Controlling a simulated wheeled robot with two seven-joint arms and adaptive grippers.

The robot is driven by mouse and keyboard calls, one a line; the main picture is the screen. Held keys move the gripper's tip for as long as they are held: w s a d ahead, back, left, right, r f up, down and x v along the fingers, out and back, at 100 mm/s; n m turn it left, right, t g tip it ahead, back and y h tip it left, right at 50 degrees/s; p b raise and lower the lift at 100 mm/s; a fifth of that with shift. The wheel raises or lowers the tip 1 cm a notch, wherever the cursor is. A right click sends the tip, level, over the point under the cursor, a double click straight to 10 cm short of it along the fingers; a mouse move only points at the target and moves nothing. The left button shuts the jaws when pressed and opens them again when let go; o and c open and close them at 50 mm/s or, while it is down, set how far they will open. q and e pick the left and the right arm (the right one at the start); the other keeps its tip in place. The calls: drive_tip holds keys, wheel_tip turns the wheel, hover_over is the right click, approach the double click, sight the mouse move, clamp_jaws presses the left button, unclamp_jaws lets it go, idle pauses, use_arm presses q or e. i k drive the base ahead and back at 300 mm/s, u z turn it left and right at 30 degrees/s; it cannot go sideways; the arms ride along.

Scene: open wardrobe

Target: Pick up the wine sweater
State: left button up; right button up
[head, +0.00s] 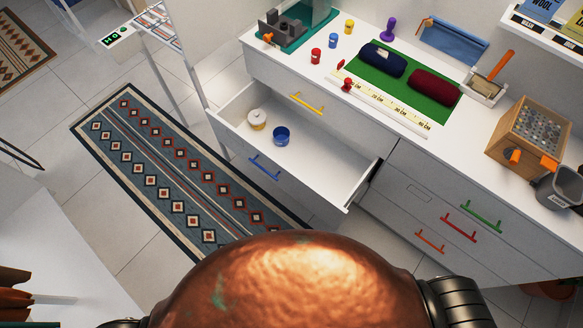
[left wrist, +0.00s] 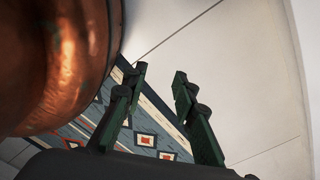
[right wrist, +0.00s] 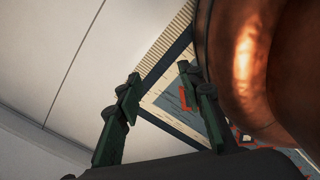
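The wine sweater (head: 436,87) is a dark red rolled bundle on the right part of a green mat (head: 395,89) on the white dresser top. A navy rolled bundle (head: 383,60) lies to its left on the same mat, a small gap apart. My left gripper (left wrist: 160,72) is open and empty, with floor and rug behind its fingers. My right gripper (right wrist: 158,73) is also open and empty above the floor and rug. Neither gripper shows in the head view, and no sweater shows in the wrist views.
An open drawer (head: 350,185) with a blue cup (head: 281,136) juts out from the dresser. A yellow ruler strip (head: 380,108) lies before the mat. A wooden box (head: 530,130) and grey bin (head: 560,187) stand right. A patterned rug (head: 180,165) covers the floor.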

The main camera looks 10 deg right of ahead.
sight(446, 93)
drive_tip(key=z, duration=1.35)
